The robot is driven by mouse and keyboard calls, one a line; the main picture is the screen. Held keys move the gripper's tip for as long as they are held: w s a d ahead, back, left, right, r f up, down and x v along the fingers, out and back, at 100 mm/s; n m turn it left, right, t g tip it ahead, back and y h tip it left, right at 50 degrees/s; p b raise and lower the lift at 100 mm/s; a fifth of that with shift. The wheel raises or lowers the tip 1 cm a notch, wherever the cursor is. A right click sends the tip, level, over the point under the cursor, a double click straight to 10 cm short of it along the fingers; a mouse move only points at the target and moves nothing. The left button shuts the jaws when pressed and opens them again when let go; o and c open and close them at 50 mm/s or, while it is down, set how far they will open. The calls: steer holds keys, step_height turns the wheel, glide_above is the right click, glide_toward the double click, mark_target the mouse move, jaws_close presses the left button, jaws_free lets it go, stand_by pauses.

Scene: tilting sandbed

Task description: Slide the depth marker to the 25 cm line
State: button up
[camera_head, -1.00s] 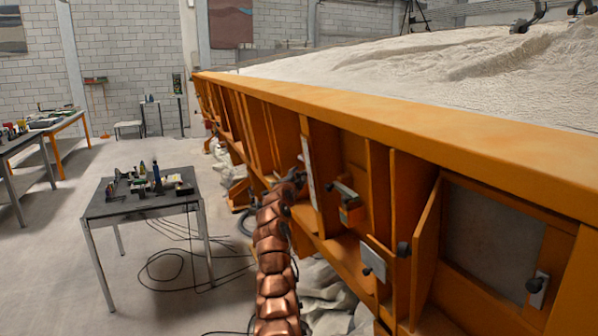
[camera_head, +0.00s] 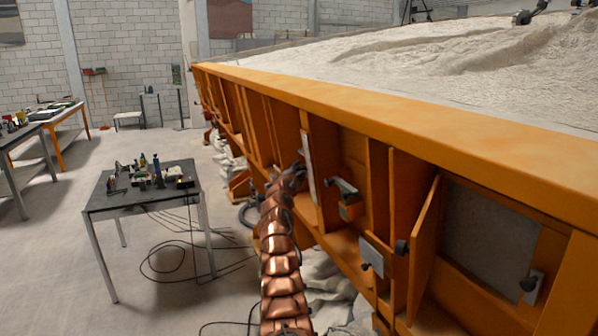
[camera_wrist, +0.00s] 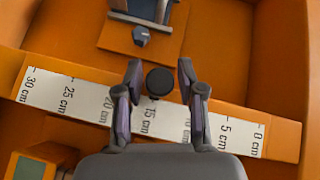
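The depth marker shows as a round black knob (camera_wrist: 159,81) in the wrist view. It sits at the upper edge of a white scale strip (camera_wrist: 84,100), near the 15 cm label. The scale runs from 0 cm at the right to 30 cm at the left, and the 25 cm label lies left of the knob. My gripper (camera_wrist: 160,68) is open, with one finger on each side of the knob and a visible gap to it. In the head view my gripper (camera_head: 286,180) is beside the pale strip (camera_head: 308,166) on the orange sandbed wall; the knob is hidden there.
Orange ribs (camera_head: 400,215) stand out from the sandbed wall close to my arm. A bracket (camera_wrist: 141,33) lies above the knob, and an orange box (camera_wrist: 30,166) is below the strip's left end. A tool table (camera_head: 140,203) stands left, with cables on the floor.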

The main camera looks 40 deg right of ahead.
jaws_close()
steer(key=shift+f, duration=0.1)
stand_by(0.3)
